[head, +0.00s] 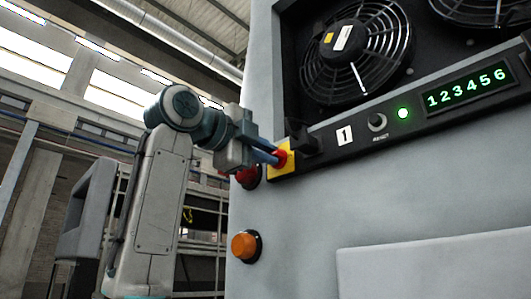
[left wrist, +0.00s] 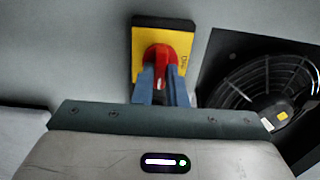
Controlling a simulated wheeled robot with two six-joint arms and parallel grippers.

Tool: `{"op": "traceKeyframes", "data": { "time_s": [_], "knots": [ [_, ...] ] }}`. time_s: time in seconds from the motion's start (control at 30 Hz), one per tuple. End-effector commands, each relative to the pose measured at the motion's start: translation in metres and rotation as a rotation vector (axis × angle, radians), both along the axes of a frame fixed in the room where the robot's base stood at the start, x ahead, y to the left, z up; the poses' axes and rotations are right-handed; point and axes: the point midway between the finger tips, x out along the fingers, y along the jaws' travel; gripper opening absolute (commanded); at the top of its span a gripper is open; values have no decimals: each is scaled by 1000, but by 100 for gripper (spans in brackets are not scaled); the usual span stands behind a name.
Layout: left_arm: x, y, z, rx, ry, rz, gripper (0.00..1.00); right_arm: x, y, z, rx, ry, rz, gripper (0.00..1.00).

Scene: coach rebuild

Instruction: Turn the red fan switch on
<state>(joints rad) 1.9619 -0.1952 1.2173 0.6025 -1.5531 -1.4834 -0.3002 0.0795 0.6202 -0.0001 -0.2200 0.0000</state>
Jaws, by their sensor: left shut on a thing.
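The red fan switch (head: 281,158) sits on a yellow plate (head: 288,170) at the left end of the black control panel. In the left wrist view the red handle (left wrist: 160,60) stands upright in the picture on its yellow plate (left wrist: 181,40). My left gripper (head: 276,156) is shut on the red handle, with one blue finger on each side of it in the left wrist view (left wrist: 161,88). The fingers hide part of the handle. Small dark lettering on the plate is too blurred to read. My right gripper is not in view.
The panel carries a label "1", a reset knob (head: 377,122), a lit green lamp (head: 403,113) and a display reading 123456 (head: 467,88). A caged fan (head: 355,52) is above. A red button (head: 250,178) and an orange button (head: 246,246) are below the switch.

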Motion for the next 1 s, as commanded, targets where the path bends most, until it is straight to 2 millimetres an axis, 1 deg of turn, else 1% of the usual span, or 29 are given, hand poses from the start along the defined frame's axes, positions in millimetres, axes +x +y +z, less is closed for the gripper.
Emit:
{"op": "traceKeyframes", "data": {
  "time_s": [0.53,0.57,0.6,0.67,0.9,1.0],
  "knots": [
    [0,0,-1,20,-16,-1,0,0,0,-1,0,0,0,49],
    [0,0,-1,20,-16,-1,16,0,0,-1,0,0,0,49],
    [0,0,-1,20,-16,-1,24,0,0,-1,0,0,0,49],
    [0,0,-1,20,-16,-1,34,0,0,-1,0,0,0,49],
    [0,0,-1,18,-16,0,34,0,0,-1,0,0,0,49],
    [-2,3,-2,18,-16,0,34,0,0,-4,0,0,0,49]
  ]
}}
